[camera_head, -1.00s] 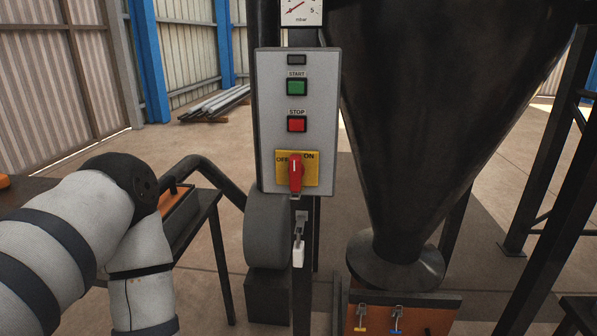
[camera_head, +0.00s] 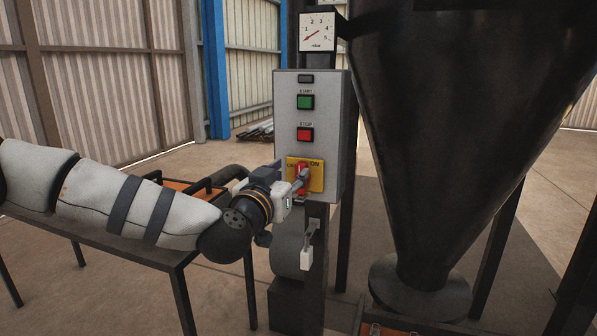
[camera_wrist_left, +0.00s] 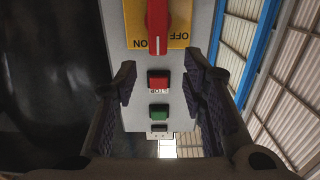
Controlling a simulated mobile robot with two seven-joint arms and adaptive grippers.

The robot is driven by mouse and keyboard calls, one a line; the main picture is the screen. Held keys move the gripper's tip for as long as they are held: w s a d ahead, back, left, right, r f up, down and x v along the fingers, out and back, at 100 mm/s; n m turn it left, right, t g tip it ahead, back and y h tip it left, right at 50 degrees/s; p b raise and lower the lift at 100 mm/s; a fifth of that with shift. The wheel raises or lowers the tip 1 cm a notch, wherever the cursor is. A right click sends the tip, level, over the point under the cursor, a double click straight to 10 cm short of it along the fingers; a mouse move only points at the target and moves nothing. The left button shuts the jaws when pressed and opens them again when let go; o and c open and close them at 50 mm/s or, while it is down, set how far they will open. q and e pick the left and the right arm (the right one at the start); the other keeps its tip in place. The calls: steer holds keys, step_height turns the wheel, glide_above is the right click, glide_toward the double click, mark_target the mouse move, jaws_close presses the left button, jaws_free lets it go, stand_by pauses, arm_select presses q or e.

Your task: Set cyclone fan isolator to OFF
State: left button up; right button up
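The isolator is a red rotary handle (camera_head: 301,172) on a yellow plate (camera_head: 318,178) low on a grey control box. The handle stands upright between the OFF and ON labels. My left gripper (camera_head: 299,184) is in front of the plate and partly covers it and the handle. In the left wrist view, which is upside down, the gripper (camera_wrist_left: 160,76) is open, with its two fingers apart and nothing between the pads. The handle (camera_wrist_left: 157,22) shows there at the top, in line with the gap. Contact cannot be told. My right gripper is not in view.
Above the isolator are a red STOP button (camera_head: 305,134) and a green START button (camera_head: 305,102). A pressure gauge (camera_head: 318,32) is over the box (camera_head: 335,125). A padlock (camera_head: 307,257) hangs below. A big dark cone (camera_head: 430,130) stands close on the right.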

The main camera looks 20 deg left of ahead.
mark_target(299, 166)
arm_select(q)
steer(key=w, duration=0.6)
steer(key=shift+d+f+b, duration=0.1)
steer(key=shift+d+b, duration=0.1)
steer(key=shift+b, duration=0.15)
steer(key=shift+s, duration=0.1)
jaws_close()
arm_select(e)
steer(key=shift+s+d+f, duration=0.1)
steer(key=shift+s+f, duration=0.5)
